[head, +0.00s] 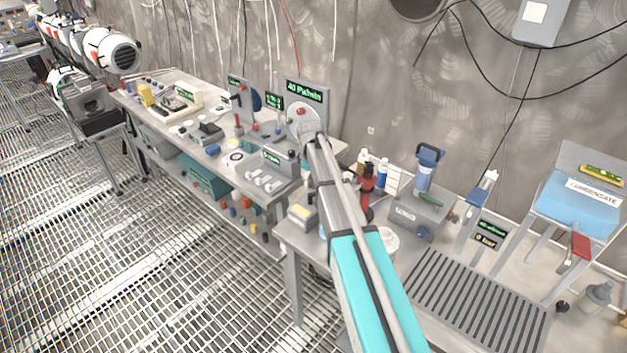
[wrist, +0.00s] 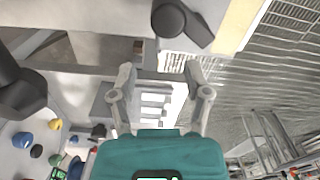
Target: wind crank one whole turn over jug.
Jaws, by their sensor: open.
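A pale round wheel (head: 298,126) with a red knob (head: 300,111) stands upright below the "40 Pa/min" sign; it looks like the crank. My gripper (head: 316,140) is at the end of the arm, in front of this wheel in the head view; its fingers are too small to make out there. In the wrist view my gripper (wrist: 160,88) is open, its fingers wide apart with nothing held between them. A grey slotted block (wrist: 150,105) shows beyond the gap. No jug can be made out for certain; a grey vessel (head: 597,296) stands at the far right.
The bench holds several small devices and a dark lever panel (head: 239,98). A red bottle (head: 367,182), a blue-topped device (head: 427,168) and a slatted grating (head: 475,300) lie to the right. In the wrist view, a dark cylindrical part (wrist: 180,22) is near the top. Grated floor lies left.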

